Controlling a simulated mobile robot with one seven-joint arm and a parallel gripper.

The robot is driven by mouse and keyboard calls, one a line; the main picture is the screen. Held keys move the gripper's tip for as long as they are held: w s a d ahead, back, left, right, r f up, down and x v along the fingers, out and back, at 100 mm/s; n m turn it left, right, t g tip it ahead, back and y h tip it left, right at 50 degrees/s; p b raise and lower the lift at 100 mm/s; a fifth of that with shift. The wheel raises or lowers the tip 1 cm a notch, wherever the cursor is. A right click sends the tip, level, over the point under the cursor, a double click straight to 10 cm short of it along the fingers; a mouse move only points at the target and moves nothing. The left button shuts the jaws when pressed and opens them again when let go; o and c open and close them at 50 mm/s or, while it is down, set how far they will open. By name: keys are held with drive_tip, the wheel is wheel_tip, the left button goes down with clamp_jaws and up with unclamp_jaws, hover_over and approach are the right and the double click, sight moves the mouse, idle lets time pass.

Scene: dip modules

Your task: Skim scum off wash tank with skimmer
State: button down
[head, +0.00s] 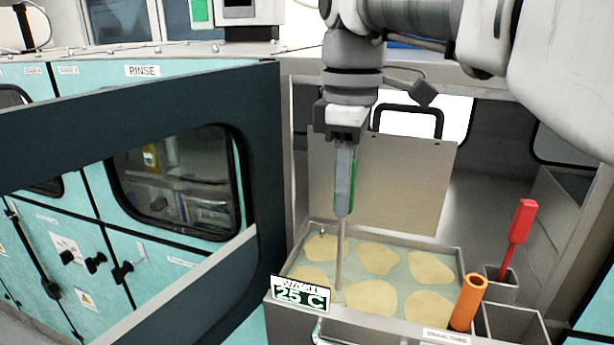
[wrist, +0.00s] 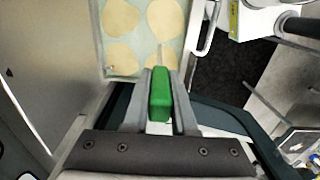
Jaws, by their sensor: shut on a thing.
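The tank (head: 390,239) is an open rectangular bath of pale green liquid. Several tan scum patches (head: 378,260) float apart on its surface. My gripper (head: 344,208) points straight down above the tank's left part. It is shut on the green handle of a tool (head: 339,250), which I take for the skimmer. The tool's thin grey shaft runs down to the liquid between patches; its lower end cannot be made out. The wrist view shows the green handle (wrist: 160,95) between the fingers, with scum patches (wrist: 121,57) beyond.
A red-handled tool (head: 520,225) stands in a grey holder to the tank's right, near an orange tube (head: 468,300). A 25 C display (head: 300,294) sits at the tank's front left. A grey panel (head: 385,180) rises behind. A dark framed door (head: 265,180) stands left.

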drive_tip(key=shift+s+d, duration=0.3)
drive_tip(key=shift+d, duration=0.55)
drive_tip(key=shift+s+d, duration=0.35)
drive_tip(key=shift+d, duration=0.45)
drive_tip(key=shift+s+d, duration=0.3)
drive_tip(key=shift+d, duration=0.7)
drive_tip(key=s+d, duration=0.3)
drive_tip(key=d, duration=0.5)
drive_tip(key=shift+s+d, duration=0.15)
drive_tip(key=shift+d, duration=0.25)
drive_tip(key=w+d+p, duration=0.3)
drive_tip(key=w+p, duration=0.1)
drive_tip(key=w, duration=0.4)
drive_tip(key=shift+p, duration=0.3)
drive_tip(key=shift+a, duration=0.15)
